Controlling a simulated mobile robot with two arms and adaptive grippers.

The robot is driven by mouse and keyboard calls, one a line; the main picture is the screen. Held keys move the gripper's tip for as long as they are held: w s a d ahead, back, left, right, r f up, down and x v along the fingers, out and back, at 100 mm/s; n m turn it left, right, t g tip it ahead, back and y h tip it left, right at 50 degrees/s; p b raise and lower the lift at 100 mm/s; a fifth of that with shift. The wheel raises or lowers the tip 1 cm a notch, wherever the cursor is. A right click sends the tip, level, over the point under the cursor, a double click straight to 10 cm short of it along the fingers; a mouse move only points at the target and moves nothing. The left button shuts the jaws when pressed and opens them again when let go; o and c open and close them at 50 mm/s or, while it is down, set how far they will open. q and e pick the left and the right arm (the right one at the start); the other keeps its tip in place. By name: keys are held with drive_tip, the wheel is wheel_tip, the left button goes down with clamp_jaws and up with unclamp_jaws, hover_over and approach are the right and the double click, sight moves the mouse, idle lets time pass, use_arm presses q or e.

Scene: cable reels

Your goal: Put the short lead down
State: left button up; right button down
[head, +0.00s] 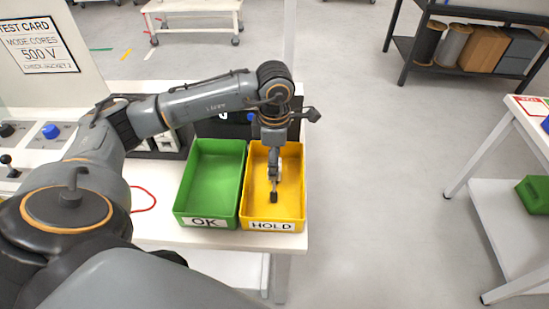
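My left gripper (273,196) points down over the yellow tray (292,214) labelled HOLD. Its fingers show edge-on as one narrow dark shape, so I cannot tell whether they are open or shut, and no lead shows clearly in them. A thin red lead (149,193) curves on the white bench left of the green tray. Part of it is hidden behind my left arm, and I cannot tell if it is the short lead. My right gripper is out of view.
The green tray (209,176) labelled OK looks empty and stands directly left of the yellow one. Both are near the right end of the bench (157,230). Knobs, including a blue one (51,131), are at left. A shelf with reels (453,46) stands far right.

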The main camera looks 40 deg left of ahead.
use_arm(q)
drive_tip(key=shift+r+p, duration=0.5)
drive_tip(key=shift+r, duration=0.2)
wheel_tip(320, 180, up, 3)
drive_tip(key=shift+w+b, duration=0.1)
drive_tip(key=shift+b, duration=0.9)
wheel_tip(320, 180, up, 8)
drive_tip(key=b, duration=0.1)
drive_tip(key=shift+r, duration=0.25)
